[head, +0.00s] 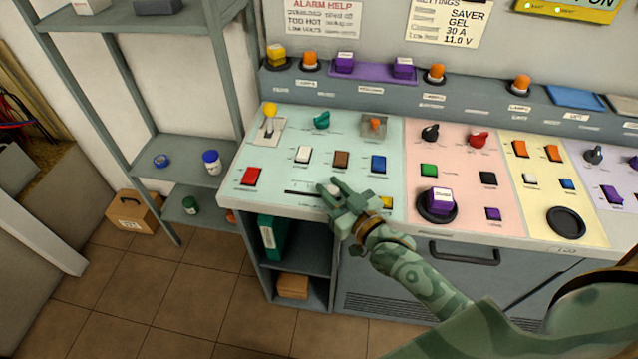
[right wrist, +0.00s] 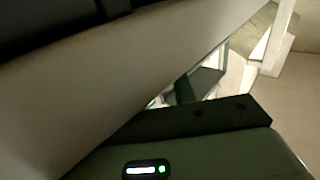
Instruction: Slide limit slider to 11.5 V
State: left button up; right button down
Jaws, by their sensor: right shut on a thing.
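The limit slider's dark slot (head: 303,192) lies near the front edge of the pale green panel (head: 262,205), running left to right. My right gripper (head: 333,188) reaches in from the lower right, with its fingertips at the right end of the slot. It is shut on the slider knob, which the fingers mostly hide. The scale marks and the set value are too small to read. The right wrist view shows only dark and pale surfaces close up, and neither slider nor fingertips can be made out there. My left gripper is not in view.
A red switch (head: 251,176) sits left of the slot; white (head: 303,154), brown (head: 341,160) and blue (head: 378,163) switches stand behind it. A yellow button (head: 386,202) is just right of the gripper. A purple knob (head: 439,200) stands on the pink panel further right.

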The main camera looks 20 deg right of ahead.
jog(key=shift+d, duration=0.15)
jog(key=c, duration=1.2)
grip_release()
jog(key=shift+s+d, duration=0.1)
jog(key=shift+s, duration=0.05)
jog(key=s+d, duration=0.1)
jog(key=s, duration=0.4)
jog(key=s+d+p, duration=0.1)
jog(key=s, duration=0.4)
jog(key=s+d, duration=0.1)
jog(key=s, duration=0.5)
jog(key=shift+p, duration=0.35)
